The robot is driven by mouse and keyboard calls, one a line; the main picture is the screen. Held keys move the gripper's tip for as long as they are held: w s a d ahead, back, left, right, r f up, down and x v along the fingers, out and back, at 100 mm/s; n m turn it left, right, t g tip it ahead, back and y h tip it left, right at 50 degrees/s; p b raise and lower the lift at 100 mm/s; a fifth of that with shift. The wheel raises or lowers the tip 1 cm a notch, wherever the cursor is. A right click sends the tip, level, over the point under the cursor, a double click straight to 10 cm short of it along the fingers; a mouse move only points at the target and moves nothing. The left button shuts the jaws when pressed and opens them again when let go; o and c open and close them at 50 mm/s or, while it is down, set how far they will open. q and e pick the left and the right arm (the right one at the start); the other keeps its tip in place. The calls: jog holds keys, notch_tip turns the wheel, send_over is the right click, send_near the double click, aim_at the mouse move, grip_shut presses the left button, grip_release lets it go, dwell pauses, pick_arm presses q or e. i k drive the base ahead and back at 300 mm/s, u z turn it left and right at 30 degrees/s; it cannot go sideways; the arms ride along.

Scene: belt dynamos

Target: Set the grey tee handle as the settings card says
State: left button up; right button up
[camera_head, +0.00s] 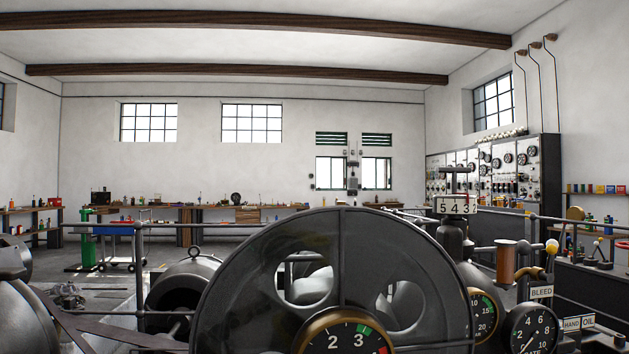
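A dark grey tee-shaped handle (457,169) stands upright right of centre, on top of a dark valve-like body (455,238). Just below its crossbar is a white plate (456,205) with the figures 5, 4 and 3 and a small red mark. I cannot make out a pointer on it. I cannot pick out a settings card in this view. Neither of my grippers shows in the picture.
A large dark wheel (235,270) fills the front centre. Gauges (533,328) stand at the lower right, beside yellow-knobbed levers (551,247) and labels BLEED (541,292) and HAND OIL (578,323). A railing (545,219) runs behind. A switchboard (500,175) stands farther back.

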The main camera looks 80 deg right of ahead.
aim_at(453, 171)
jog(key=z, duration=2.3)
